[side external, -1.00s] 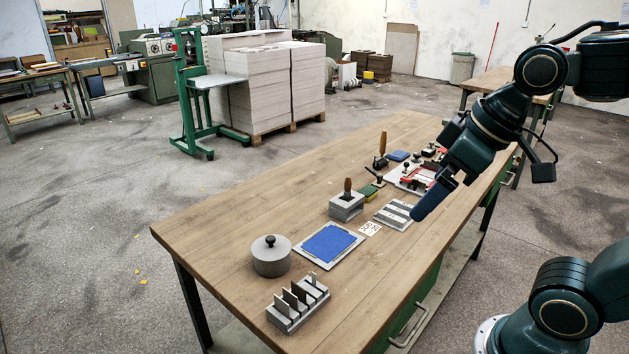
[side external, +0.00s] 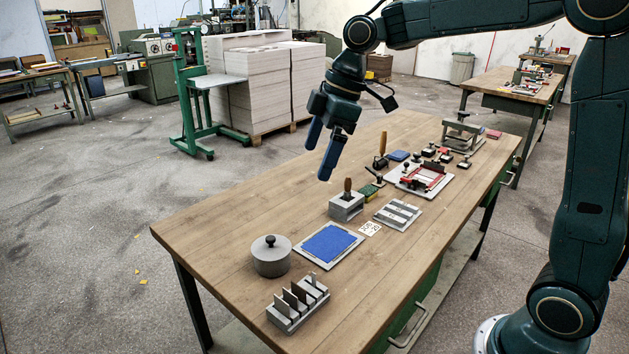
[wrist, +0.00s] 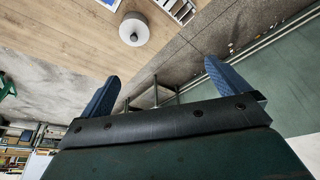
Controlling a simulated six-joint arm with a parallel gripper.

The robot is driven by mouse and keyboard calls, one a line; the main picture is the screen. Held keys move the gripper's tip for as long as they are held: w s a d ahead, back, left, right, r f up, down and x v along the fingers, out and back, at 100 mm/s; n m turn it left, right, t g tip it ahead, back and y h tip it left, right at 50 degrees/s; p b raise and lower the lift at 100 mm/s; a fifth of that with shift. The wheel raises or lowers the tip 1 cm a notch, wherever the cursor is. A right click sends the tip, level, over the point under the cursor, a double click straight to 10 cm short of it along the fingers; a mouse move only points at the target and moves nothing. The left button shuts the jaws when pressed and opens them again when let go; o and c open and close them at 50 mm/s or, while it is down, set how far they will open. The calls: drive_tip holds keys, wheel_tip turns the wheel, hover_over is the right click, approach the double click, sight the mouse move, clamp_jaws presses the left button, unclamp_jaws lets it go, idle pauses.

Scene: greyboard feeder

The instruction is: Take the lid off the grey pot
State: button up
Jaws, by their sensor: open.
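The grey pot (side external: 271,262) stands upright near the left end of the wooden table. Its flat lid (side external: 272,244) is on it, with a round black knob (side external: 270,239) on top. In the wrist view the pot (wrist: 134,29) shows from above, beyond the fingertips. My gripper (side external: 318,160) is open and empty, with blue fingers pointing down. It is in the air above the table, up and to the right of the pot and apart from it. In the wrist view the two fingers of my gripper (wrist: 163,75) are spread wide.
A slotted grey rack (side external: 298,304) with upright plates stands in front of the pot. A blue pad (side external: 330,242) lies to its right. A grey block with a wooden-handled tool (side external: 346,204) is beyond. The tabletop left of and behind the pot is clear.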

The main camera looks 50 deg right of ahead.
drive_tip(key=w+d+f+n+g+y, duration=0.1)
drive_tip(key=w+d+f+n+g, duration=0.1)
drive_tip(key=w+f+n, duration=0.5)
drive_tip(key=w+d+f, duration=0.1)
drive_tip(key=w+f, duration=0.4)
drive_tip(key=f, duration=0.1)
drive_tip(key=shift+w+y, duration=0.4)
drive_tip(key=shift+f, duration=0.1)
hover_over(271, 237)
drive_tip(key=d, duration=0.2)
wheel_tip(271, 237, down, 7)
drive_tip(key=shift+s, duration=0.15)
drive_tip(key=shift+a+f, duration=0.15)
drive_tip(key=shift+f, duration=0.2)
drive_tip(key=shift+x, duration=2.6)
